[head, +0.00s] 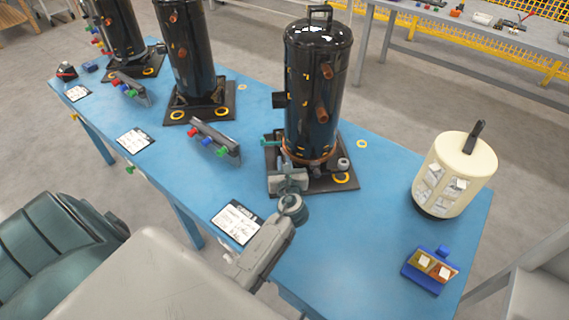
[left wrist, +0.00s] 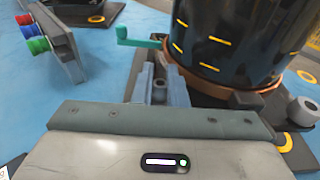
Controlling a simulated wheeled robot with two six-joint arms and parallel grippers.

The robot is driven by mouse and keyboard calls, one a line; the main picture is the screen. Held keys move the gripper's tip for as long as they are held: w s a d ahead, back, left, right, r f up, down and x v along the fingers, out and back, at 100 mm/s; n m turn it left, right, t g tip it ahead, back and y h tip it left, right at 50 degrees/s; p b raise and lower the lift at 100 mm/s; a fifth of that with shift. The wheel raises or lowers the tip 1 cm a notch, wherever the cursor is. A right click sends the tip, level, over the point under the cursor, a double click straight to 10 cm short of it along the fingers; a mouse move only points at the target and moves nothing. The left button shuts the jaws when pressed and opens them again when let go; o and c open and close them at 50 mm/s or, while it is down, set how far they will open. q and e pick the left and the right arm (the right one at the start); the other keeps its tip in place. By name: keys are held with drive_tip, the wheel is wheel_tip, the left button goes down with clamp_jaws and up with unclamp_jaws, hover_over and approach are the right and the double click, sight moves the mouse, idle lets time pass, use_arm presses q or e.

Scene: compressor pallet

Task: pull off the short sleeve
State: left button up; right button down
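The near black compressor (head: 315,100) stands upright on a dark base plate on the blue table. I cannot tell for sure which piece is the short sleeve. My left gripper (head: 289,180) is low at the compressor's front foot. In the left wrist view its two fingers (left wrist: 160,85) stand apart on either side of a small grey cylindrical piece (left wrist: 160,90); contact cannot be made out. A teal bent handle (left wrist: 137,38) sticks out beyond the fingers. My right gripper is not in view.
A rack with coloured caps (head: 215,138) stands left of the compressor. A grey ring (head: 343,164) sits on the base plate's right side. A cream canister (head: 455,175) and a small two-part tray (head: 430,268) are at the right.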

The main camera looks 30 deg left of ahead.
sight(285, 163)
use_arm(q)
clamp_jaws()
drive_tip(key=shift+r+p, duration=0.3)
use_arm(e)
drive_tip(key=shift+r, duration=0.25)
